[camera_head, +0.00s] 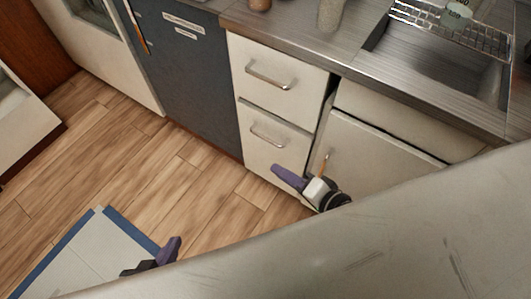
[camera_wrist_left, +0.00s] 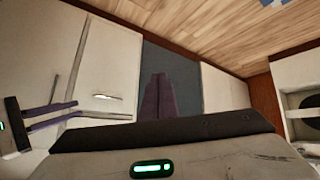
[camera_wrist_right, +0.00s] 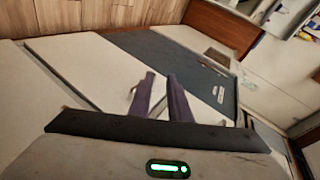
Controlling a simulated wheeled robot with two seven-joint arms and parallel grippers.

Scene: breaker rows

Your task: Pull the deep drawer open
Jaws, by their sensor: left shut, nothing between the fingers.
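The white drawer unit shows two drawer fronts in the head view. The lower, taller front (camera_head: 262,160) has a metal bar handle (camera_head: 267,135); the upper front has a similar handle (camera_head: 268,75). Both look closed. My right gripper (camera_head: 275,170) is just below and right of the lower handle. In the right wrist view its purple fingers (camera_wrist_right: 162,85) stand slightly apart, with a metal handle behind and beside them; I cannot tell whether they touch it. My left gripper (camera_head: 172,245) is low over the floor, its fingers (camera_wrist_left: 157,85) shut and empty.
A dark grey appliance front (camera_head: 190,75) adjoins the drawers on the left. A cabinet door (camera_head: 365,160) is to the right, under the counter (camera_head: 300,35) and sink (camera_head: 440,70). The wooden floor (camera_head: 150,180) before the drawers is clear. A blue-edged mat (camera_head: 90,250) lies lower left.

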